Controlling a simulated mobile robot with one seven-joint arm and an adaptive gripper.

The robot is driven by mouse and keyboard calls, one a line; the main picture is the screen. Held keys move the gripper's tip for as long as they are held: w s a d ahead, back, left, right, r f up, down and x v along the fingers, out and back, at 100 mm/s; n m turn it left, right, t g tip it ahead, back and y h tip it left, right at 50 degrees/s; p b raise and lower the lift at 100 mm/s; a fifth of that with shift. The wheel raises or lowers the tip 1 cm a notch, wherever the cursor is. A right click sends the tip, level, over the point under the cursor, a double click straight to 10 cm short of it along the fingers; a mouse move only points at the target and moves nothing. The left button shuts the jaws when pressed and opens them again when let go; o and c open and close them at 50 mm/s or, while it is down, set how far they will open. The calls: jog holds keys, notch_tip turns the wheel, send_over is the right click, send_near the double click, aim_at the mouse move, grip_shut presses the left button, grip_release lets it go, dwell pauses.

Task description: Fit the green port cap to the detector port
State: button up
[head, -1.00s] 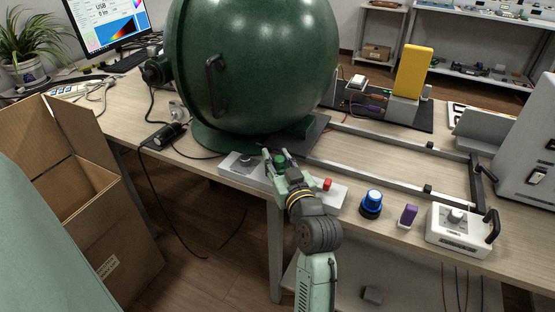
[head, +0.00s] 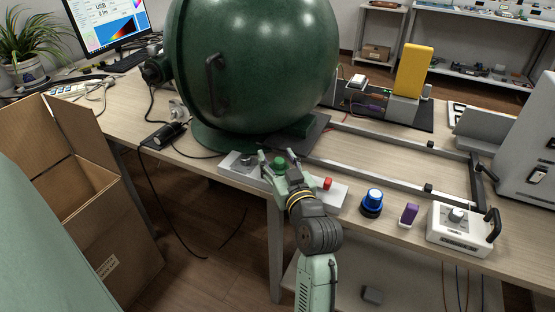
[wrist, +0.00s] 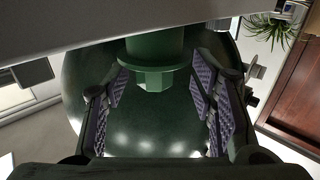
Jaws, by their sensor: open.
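The green port cap (head: 279,161) stands on a pale rack at the table's front edge, below the large dark green sphere (head: 262,65). In the wrist view the cap (wrist: 155,65) is a green cylinder with a faceted end, at the top centre between the fingers. My gripper (head: 279,157) is open, with one finger on each side of the cap. Gaps show between the cap and the purple ribbed pads in the wrist view (wrist: 160,88). I cannot tell for sure which fitting is the detector port.
The rack (head: 235,169) also holds a grey piece (head: 246,160) and a red piece (head: 327,183). A blue knob (head: 372,201), a purple block (head: 409,214) and a white control box (head: 459,235) stand to the right. An open cardboard box (head: 100,235) is at left.

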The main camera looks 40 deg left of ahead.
jog(key=shift+f, duration=0.2)
jog(key=shift+s+d+b, duration=0.2)
jog(key=shift+d+b, duration=0.1)
jog(key=p+v, duration=0.3)
jog(key=v, duration=0.7)
jog(key=shift+s, duration=0.15)
jog(key=shift+a+r, duration=0.1)
jog(key=shift+r, duration=0.05)
